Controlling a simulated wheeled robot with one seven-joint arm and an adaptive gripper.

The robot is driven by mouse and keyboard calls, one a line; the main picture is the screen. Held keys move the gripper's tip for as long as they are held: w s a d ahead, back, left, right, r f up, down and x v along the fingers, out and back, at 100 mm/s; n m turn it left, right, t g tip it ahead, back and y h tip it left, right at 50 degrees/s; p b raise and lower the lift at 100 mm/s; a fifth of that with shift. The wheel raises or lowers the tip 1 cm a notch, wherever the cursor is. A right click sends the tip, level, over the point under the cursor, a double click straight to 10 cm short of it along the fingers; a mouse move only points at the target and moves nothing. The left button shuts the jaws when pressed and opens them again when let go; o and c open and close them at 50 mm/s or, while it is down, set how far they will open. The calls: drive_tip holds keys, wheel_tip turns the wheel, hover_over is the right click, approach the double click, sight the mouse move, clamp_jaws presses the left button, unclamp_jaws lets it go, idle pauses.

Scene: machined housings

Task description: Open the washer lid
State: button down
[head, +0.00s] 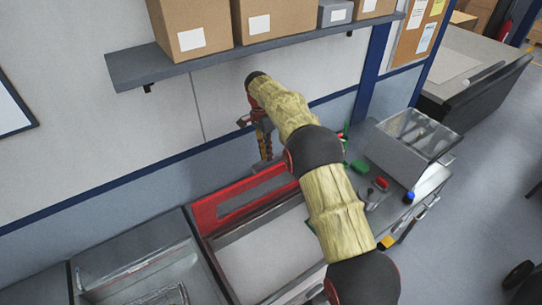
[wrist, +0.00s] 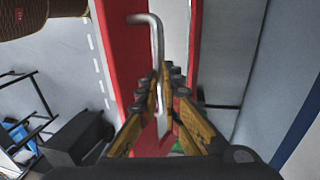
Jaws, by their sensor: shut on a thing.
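The washer (head: 217,262) is an open-topped box with a pale inside in the lower middle of the head view. Its red-framed lid (head: 204,213), with a grey window, appears raised along the back side, near the wall. In the wrist view the lid's red frame (wrist: 118,50) runs up both sides of a bent metal handle (wrist: 155,30). My gripper (wrist: 166,78) is shut on this handle, with the rod passing between its fingers. In the head view my gripper (head: 264,150) is at the lid's upper edge, and the handle is hidden or too small to tell.
A shelf (head: 135,68) with cardboard boxes (head: 190,30) hangs on the wall above. A grey sink-like basin (head: 130,262) stands left of the washer. To the right, a cart (head: 432,180) carries a clear-lidded grey box (head: 395,150) and small coloured items. Open floor lies at far right.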

drive_tip(key=shift+s+f, duration=0.15)
drive_tip(key=shift+f, duration=0.5)
drive_tip(key=shift+s+f, duration=0.15)
drive_tip(key=shift+f, duration=0.45)
drive_tip(key=c, duration=2.2)
unclamp_jaws()
drive_tip(key=shift+w+a+f, duration=0.1)
drive_tip(key=shift+a+f, duration=0.05)
drive_tip(key=shift+o, duration=0.6)
drive_tip(key=shift+w+a+f, duration=0.1)
drive_tip(key=shift+w+a, duration=0.1)
drive_tip(key=shift+w, duration=0.3)
drive_tip(key=shift+o, duration=0.6)
drive_tip(key=shift+w, duration=0.2)
drive_tip(key=shift+o, duration=0.3)
drive_tip(key=shift+s+d+r, duration=0.2)
drive_tip(key=shift+s+r, duration=0.25)
drive_tip(key=shift+r, duration=0.1)
wheel_tip(320, 180, up, 12)
drive_tip(key=w+a, duration=0.1)
drive_tip(key=w, duration=0.1)
drive_tip(key=shift+w+a+f, duration=0.15)
drive_tip(key=shift+a+f, duration=0.05)
